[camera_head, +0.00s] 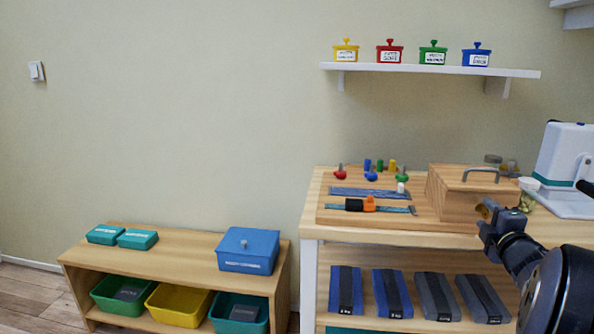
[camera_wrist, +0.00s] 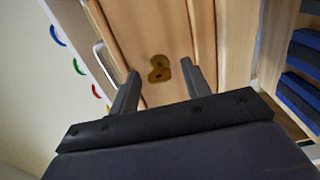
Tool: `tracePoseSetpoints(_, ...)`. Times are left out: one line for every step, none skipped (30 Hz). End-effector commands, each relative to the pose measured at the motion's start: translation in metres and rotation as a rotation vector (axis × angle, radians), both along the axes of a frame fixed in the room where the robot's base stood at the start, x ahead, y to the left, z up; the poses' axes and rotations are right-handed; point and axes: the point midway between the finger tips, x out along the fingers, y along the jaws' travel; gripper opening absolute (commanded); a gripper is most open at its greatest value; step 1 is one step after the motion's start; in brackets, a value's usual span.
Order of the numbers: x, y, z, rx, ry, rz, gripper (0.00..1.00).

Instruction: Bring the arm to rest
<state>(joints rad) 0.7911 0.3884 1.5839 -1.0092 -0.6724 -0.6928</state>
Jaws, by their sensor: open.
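My gripper (camera_head: 488,214) is at the right of the head view, in front of the wooden box (camera_head: 452,197) with a grey handle on top. My arm reaches in from the lower right. In the wrist view my gripper (camera_wrist: 158,76) has its two fingers apart. A small brass-coloured piece (camera_wrist: 159,69) shows between and beyond the fingertips, against a wooden surface. I cannot tell how far it is from the fingers. Nothing is clearly held.
The wooden workbench (camera_head: 312,222) carries a board with coloured knobs and an orange-and-black piece (camera_head: 369,204). A white device (camera_head: 566,165) stands at the right. A low shelf unit (camera_head: 185,256) with a blue box (camera_head: 247,250) stands left. The wall shelf (camera_head: 430,69) holds coloured pots.

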Motion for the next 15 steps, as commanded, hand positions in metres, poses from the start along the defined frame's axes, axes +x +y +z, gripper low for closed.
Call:
tracePoseSetpoints(0.0011,-0.0003,0.0045,0.035,-0.007,0.000,0.45)
tracePoseSetpoints(0.0002,-0.0004,0.0050,0.063,-0.013,-0.001,0.45)
tracePoseSetpoints(0.0000,-0.0003,0.0050,0.097,-0.021,-0.001,0.45)
tracePoseSetpoints(0.0000,-0.0002,0.0051,0.122,-0.027,0.000,0.45)
tracePoseSetpoints(0.0000,-0.0003,0.0053,0.147,-0.034,0.000,0.45)
tracePoseSetpoints(-0.0002,-0.0003,0.0052,0.180,-0.041,-0.001,0.45)
tracePoseSetpoints(-0.0002,-0.0002,0.0051,0.204,-0.047,-0.001,0.45)
tracePoseSetpoints(-0.0002,-0.0002,0.0051,0.228,-0.053,-0.001,0.45)
tracePoseSetpoints(-0.0002,-0.0002,0.0051,0.260,-0.060,-0.001,0.45)
tracePoseSetpoints(-0.0002,-0.0002,0.0050,0.283,-0.066,0.000,0.45)
tracePoseSetpoints(-0.0002,-0.0002,0.0050,0.307,-0.072,0.000,0.45)
tracePoseSetpoints(-0.0003,-0.0003,0.0051,0.337,-0.079,-0.001,0.45)
tracePoseSetpoints(-0.0004,-0.0002,0.0051,0.359,-0.084,-0.001,0.45)
tracePoseSetpoints(-0.0004,-0.0001,0.0051,0.381,-0.089,-0.001,0.45)
tracePoseSetpoints(-0.0004,0.0000,0.0049,0.411,-0.097,0.000,0.45)
